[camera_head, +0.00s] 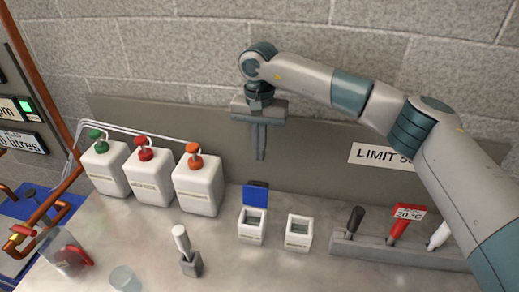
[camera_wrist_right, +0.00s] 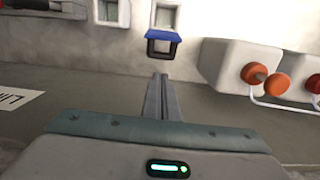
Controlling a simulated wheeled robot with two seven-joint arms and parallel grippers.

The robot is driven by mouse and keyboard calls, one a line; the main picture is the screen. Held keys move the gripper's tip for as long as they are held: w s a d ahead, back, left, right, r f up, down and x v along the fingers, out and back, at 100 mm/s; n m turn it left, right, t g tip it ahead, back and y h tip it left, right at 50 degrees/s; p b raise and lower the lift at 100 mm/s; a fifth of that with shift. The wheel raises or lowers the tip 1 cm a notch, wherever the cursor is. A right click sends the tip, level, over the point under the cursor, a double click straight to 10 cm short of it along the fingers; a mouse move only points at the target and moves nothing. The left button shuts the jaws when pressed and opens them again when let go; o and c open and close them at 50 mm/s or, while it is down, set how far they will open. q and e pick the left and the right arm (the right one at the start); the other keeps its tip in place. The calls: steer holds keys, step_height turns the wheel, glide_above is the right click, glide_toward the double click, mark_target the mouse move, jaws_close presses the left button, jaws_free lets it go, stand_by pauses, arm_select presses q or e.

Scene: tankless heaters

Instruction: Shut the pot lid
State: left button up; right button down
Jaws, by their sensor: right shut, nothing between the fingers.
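A small white pot (camera_head: 251,229) stands on the counter with its blue lid (camera_head: 256,195) raised upright at its back edge, so its square mouth is open. In the right wrist view the blue lid (camera_wrist_right: 163,35) shows just beyond the fingertips, with the white pot (camera_wrist_right: 165,12) behind it. My right gripper (camera_head: 260,157) is shut and empty, pointing down, above and behind the raised lid and apart from it. Its closed fingers also show in the wrist view (camera_wrist_right: 159,80). My left gripper is not in view.
A second white pot (camera_head: 299,232) without a visible lid stands to the right. White pump bottles (camera_head: 198,184) stand left. A holder (camera_head: 400,250) with several tools is at the right. A grey block with a white-handled tool (camera_head: 190,262) stands in front left. A wall panel (camera_head: 320,170) runs behind.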

mark_target(257, 191)
step_height(257, 191, down, 8)
steer(key=p, duration=0.3)
steer(key=shift+s+f+p, duration=0.15)
steer(key=shift+p, duration=0.15)
